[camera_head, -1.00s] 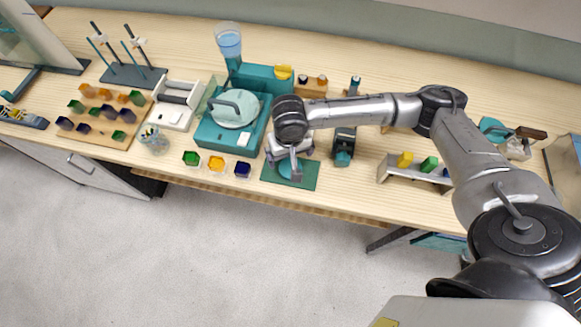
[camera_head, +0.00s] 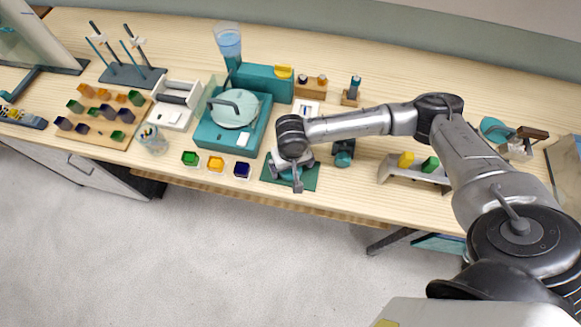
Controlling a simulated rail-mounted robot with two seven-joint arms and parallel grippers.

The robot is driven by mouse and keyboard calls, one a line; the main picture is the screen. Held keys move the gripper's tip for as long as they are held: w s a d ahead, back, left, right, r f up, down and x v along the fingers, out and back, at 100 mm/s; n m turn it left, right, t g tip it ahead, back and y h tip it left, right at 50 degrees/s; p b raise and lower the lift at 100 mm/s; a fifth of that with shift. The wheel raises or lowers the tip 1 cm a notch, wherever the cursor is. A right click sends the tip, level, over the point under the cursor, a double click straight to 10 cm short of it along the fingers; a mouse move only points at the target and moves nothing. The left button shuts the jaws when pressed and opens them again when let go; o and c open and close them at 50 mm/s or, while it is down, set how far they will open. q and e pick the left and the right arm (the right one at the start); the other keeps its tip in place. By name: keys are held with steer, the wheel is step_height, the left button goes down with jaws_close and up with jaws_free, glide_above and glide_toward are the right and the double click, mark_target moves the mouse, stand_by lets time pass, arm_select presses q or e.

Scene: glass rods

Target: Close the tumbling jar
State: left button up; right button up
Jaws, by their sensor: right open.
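My right gripper (camera_head: 297,184) is open and hangs over the teal mat (camera_head: 309,180) near the bench's front edge. My right arm's wrist and gripper cover much of the mat and whatever stands on it. I cannot make out a tumbling jar or its lid for certain. A white stand with a dark roller (camera_head: 178,98) is at left of centre. A teal machine with a round pale disc (camera_head: 235,110) and a handle stands just left of my wrist. My left gripper is not in view.
Green, amber and blue pieces (camera_head: 216,163) lie left of the mat. A pale rack (camera_head: 425,175) with coloured pieces is to the right. A glass of brushes or sticks (camera_head: 152,139) stands near the front edge at left.

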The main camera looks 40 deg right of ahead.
steer(key=shift+f, duration=0.75)
steer(key=shift+c, duration=0.3)
steer(key=c, duration=0.9)
steer(key=shift+o, duration=0.2)
